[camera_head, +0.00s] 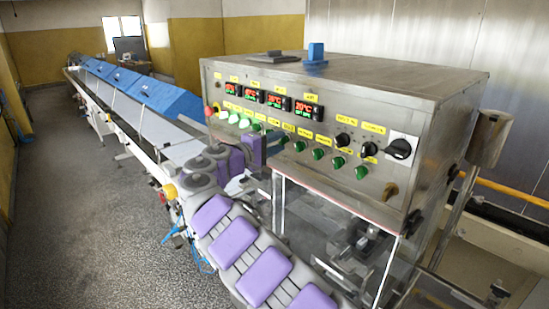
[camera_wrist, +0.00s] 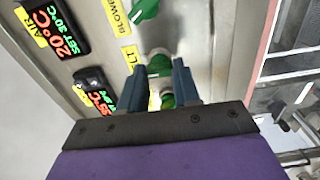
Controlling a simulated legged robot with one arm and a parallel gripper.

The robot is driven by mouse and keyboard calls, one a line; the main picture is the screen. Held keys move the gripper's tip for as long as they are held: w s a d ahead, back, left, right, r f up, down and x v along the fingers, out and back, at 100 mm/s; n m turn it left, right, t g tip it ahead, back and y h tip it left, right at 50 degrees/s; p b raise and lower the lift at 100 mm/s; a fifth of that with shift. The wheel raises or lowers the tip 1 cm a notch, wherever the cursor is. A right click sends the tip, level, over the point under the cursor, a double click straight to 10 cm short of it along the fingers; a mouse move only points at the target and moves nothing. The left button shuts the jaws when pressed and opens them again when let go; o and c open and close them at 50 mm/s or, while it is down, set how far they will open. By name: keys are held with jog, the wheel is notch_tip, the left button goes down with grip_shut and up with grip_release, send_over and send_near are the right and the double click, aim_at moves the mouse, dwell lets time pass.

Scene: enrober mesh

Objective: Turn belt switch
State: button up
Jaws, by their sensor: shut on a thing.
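The belt switch (camera_wrist: 158,64) is a green rotary knob beside a yellow label (camera_wrist: 130,57) whose visible letters end in "LT". In the wrist view, the two blue-grey fingers of my gripper (camera_wrist: 160,70) stand on either side of this knob and are shut on it. In the head view, my gripper (camera_head: 270,139) is at the row of green knobs on the steel control panel (camera_head: 230,87). My purple and grey arm reaches up from the bottom, and the gripper hides the held knob there.
A green blower knob (camera_wrist: 146,9) is close beside the held one. More green knobs (camera_head: 318,154), black knobs (camera_head: 368,149) and red displays (camera_head: 304,108) share the panel. A clear-walled enclosure is below. A long conveyor with blue covers (camera_head: 165,96) runs back left; the floor (camera_head: 110,225) is clear.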

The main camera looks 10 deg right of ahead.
jog(key=m+b, duration=0.2)
jog(key=f+m+b, duration=0.1)
jog(key=m+b, duration=0.1)
jog(key=shift+m+b, duration=0.3)
jog(key=shift+m, duration=0.1)
jog(key=shift+d+m, duration=0.1)
jog(key=shift+m, duration=0.2)
jog(key=shift+r+b, duration=0.1)
jog(key=shift+b, duration=0.2)
jog(key=o, duration=1.1)
jog(key=shift+w, duration=0.15)
jog(key=shift+c, duration=0.2)
jog(key=shift+r, duration=0.15)
jog(key=v, duration=1.7)
jog(key=shift+a+p, duration=0.35)
jog(key=shift+p, duration=0.05)
